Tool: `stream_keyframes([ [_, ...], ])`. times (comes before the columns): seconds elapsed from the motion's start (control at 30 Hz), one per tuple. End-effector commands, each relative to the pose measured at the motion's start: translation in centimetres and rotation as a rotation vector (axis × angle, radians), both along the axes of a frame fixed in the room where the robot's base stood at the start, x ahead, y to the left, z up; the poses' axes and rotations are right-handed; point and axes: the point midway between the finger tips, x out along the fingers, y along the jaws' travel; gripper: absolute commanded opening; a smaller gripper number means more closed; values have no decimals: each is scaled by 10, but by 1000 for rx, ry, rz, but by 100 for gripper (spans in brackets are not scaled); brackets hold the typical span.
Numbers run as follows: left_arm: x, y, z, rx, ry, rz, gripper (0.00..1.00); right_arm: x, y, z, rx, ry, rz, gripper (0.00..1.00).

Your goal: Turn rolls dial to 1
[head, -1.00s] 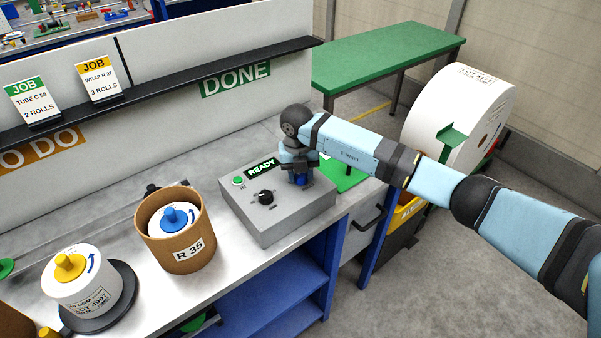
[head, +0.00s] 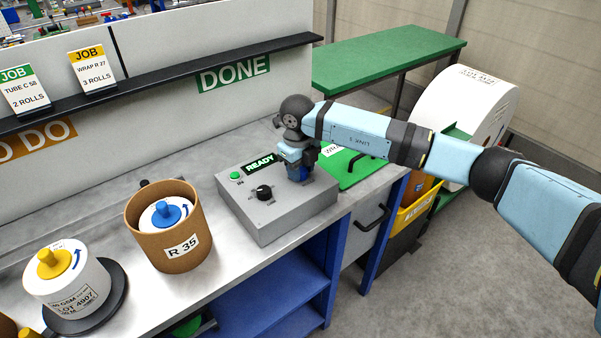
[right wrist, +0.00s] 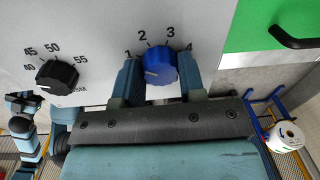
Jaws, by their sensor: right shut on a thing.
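The blue rolls dial (right wrist: 160,66) sits on the grey control box (head: 290,207), with numbers 1 to 4 around it in the right wrist view. My right gripper (head: 296,172) is over the box. In the right wrist view its two fingers (right wrist: 160,78) stand on either side of the dial and are shut on it. The dial's pointer is hard to read there. In the head view the gripper hides most of the dial. A part of my left arm, seemingly with its gripper (right wrist: 20,103), shows small at the left edge of the right wrist view.
A black dial (head: 264,193), a green button (head: 235,175) and a lit READY sign (head: 259,166) are on the box. Left stand a brown R 35 tube (head: 174,247) and a white roll (head: 72,285). A green mat (head: 346,168) lies right of the box.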

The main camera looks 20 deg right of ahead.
Motion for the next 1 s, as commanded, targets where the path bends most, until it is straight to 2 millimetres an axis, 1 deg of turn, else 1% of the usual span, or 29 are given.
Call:
stream_keyframes([
  [0.1, 1, -1, -5, -4, 2, 3, 0, 1, -1, -1, 0, -3, 51, 13],
  [0.3, 1, -1, -7, -8, 6, 5, 0, 0, 0, 0, 0, -3, 106, 13],
  [0.8, 2, -2, -6, -11, 6, 8, 0, 0, 0, 1, 0, -2, 124, 13],
  [0.83, 2, -2, -6, -12, 5, 8, 0, 0, 0, 1, 0, -2, 124, 44],
  [0.87, 2, -2, -6, -12, 5, 8, 0, 0, 0, 1, 0, -2, 123, 51],
  [0.9, 2, -2, -6, -12, 5, 8, 0, 0, 0, 1, 0, -2, 123, 60],
  [0.93, 2, -2, -6, -12, 4, 8, 0, 0, 0, 1, 1, -1, 123, 62],
  [1.0, 2, -2, -6, -12, 4, 8, 0, 0, 0, 1, 1, -1, 123, 62],
])
